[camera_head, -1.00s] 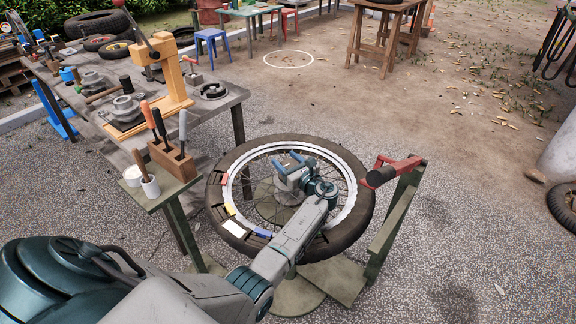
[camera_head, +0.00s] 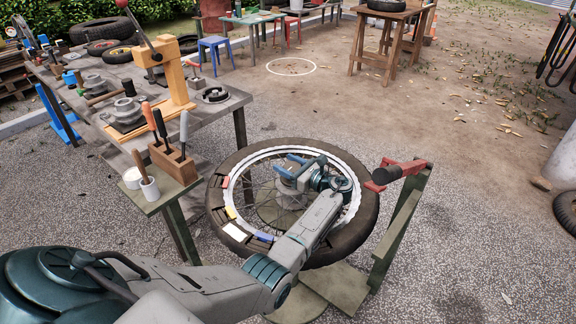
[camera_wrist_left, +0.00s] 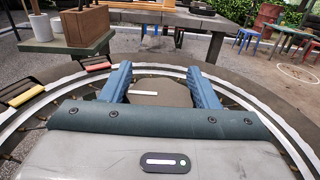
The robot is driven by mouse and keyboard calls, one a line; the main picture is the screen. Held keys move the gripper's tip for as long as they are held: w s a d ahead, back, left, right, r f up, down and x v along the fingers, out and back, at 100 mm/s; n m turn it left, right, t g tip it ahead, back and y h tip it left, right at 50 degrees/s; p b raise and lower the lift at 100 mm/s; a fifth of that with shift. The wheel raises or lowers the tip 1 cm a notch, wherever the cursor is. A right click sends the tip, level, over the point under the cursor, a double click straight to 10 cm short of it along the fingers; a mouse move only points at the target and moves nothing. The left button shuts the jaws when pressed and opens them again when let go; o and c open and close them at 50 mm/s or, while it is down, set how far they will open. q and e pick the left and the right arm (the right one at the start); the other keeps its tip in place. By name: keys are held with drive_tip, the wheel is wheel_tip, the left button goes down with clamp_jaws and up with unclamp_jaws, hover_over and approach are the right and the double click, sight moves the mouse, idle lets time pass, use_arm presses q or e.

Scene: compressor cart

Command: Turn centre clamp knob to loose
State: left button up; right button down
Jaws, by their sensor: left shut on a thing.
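The centre clamp knob (camera_wrist_left: 160,92) is a grey-brown disc with a white bar mark, seen in the left wrist view between my blue fingers. My left gripper (camera_wrist_left: 160,86) is shut on it, one finger on each side. In the head view my left gripper (camera_head: 294,166) sits over the middle of the spoked wheel (camera_head: 357,224) lying flat on its stand. There the gripper and wrist mostly hide the knob. My right gripper is not in view.
A red lever with a black grip (camera_head: 388,174) stands on a green post (camera_head: 398,225) right of the wheel. A wooden block with several tools (camera_head: 172,160) and a white cup (camera_head: 150,188) stand on a small shelf at left. A workbench (camera_head: 222,106) lies behind.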

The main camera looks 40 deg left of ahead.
use_arm(q)
drive_tip(key=o, duration=1)
drive_tip(key=shift+d, duration=0.1)
drive_tip(key=shift+d, duration=0.35)
drive_tip(key=d+b, duration=0.1)
drive_tip(key=d, duration=0.9)
drive_tip(key=shift+s, duration=0.35)
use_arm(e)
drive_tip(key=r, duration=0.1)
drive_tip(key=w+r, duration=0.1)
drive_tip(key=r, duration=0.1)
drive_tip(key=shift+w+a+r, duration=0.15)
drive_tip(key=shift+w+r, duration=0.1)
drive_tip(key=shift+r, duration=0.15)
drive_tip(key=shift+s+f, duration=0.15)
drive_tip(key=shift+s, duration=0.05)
